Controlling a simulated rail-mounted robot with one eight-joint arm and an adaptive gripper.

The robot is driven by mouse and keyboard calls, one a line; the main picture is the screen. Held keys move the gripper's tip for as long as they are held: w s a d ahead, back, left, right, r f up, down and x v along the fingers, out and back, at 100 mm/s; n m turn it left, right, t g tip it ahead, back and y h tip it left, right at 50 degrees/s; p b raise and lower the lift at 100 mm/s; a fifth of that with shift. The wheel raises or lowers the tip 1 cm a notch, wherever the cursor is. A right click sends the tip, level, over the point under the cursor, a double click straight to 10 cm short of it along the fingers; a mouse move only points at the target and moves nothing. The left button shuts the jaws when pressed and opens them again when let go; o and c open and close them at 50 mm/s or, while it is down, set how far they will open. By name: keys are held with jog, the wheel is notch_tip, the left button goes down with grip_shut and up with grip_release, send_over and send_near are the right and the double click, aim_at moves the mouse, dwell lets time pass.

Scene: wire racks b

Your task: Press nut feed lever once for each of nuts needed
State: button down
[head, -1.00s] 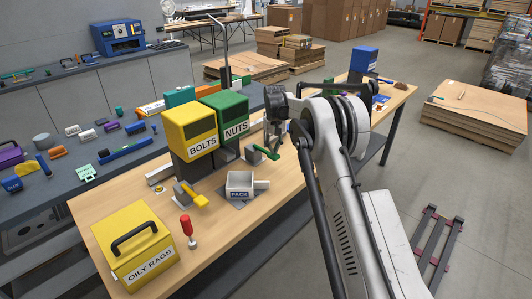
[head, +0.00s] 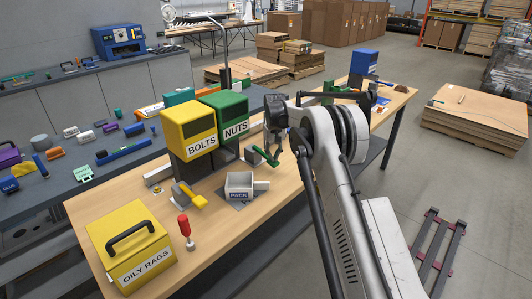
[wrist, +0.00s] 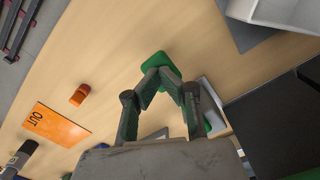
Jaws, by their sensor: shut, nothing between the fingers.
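The green NUTS dispenser (head: 226,125) stands on the wooden bench beside the yellow BOLTS dispenser (head: 190,130). Its green feed lever (head: 267,156) sticks out in front, on a grey mount. In the wrist view the lever's broad green end (wrist: 158,60) shows just beyond my fingertips, and more green shows behind the right finger. My gripper (wrist: 162,76) is shut and empty, with its tips at the lever's end; I cannot tell whether they touch. In the head view my gripper (head: 273,150) is partly hidden by my arm. The PACK tray (head: 239,185) sits in front of the dispensers.
A yellow lever (head: 190,196) serves the BOLTS side. An orange OUT card (wrist: 57,122) and a small orange piece (wrist: 79,95) lie on the bench.

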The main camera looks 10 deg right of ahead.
dwell(0.3)
jog(key=shift+r, duration=1.75)
jog(key=shift+f, duration=0.15)
jog(key=shift+f+b, duration=1.05)
jog(key=shift+f, duration=0.55)
jog(key=shift+r, duration=0.1)
jog(key=shift+r+p, duration=0.35)
jog(key=shift+r, duration=1.3)
